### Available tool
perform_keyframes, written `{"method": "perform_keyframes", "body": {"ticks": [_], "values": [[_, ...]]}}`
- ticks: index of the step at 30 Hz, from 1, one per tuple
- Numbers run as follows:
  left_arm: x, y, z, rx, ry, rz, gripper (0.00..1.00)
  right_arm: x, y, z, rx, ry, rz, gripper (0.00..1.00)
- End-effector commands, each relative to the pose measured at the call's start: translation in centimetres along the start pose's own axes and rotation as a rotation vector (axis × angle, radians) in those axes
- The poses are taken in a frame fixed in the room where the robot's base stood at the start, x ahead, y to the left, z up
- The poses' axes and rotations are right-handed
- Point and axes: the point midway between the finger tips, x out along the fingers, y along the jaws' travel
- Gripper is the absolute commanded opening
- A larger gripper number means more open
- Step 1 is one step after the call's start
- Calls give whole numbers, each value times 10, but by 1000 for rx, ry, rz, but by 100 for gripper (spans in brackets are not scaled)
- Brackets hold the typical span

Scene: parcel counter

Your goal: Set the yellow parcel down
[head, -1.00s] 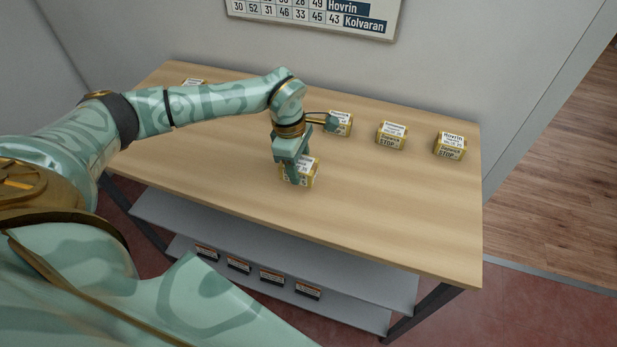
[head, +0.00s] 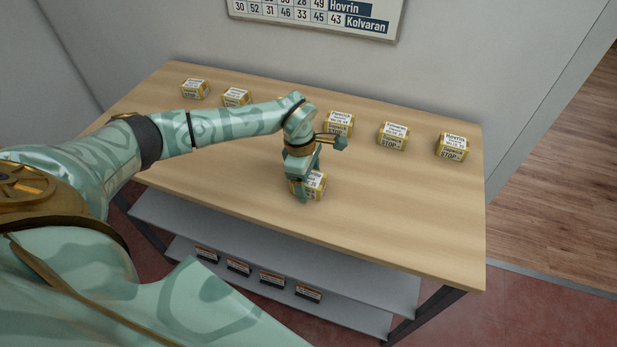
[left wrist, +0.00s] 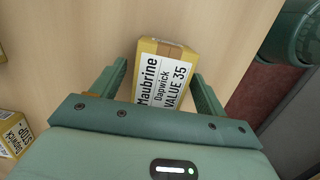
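The yellow parcel (head: 316,183), with a white label, is at the front middle of the wooden counter (head: 400,215). It appears to rest on the wood. My right gripper is not in view.
A row of similar parcels stands behind, including one at the far left (head: 194,89), one in the middle (head: 339,124) and one at the right (head: 452,148). Small dark boxes (head: 271,279) sit on the shelf below. The front right of the counter is clear.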

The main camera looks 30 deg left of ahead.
Motion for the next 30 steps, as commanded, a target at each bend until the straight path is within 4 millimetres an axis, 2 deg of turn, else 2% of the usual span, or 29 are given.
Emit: {"method": "perform_keyframes", "body": {"ticks": [8,11,21,25,30], "values": [[-6,0,0,0,0,2,74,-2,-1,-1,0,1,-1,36],[-22,1,0,0,-1,3,74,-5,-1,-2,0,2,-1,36],[-99,1,0,1,0,5,74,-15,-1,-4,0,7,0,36],[-116,0,0,0,0,2,74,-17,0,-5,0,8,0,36],[-123,0,0,1,0,0,74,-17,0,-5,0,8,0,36]]}}
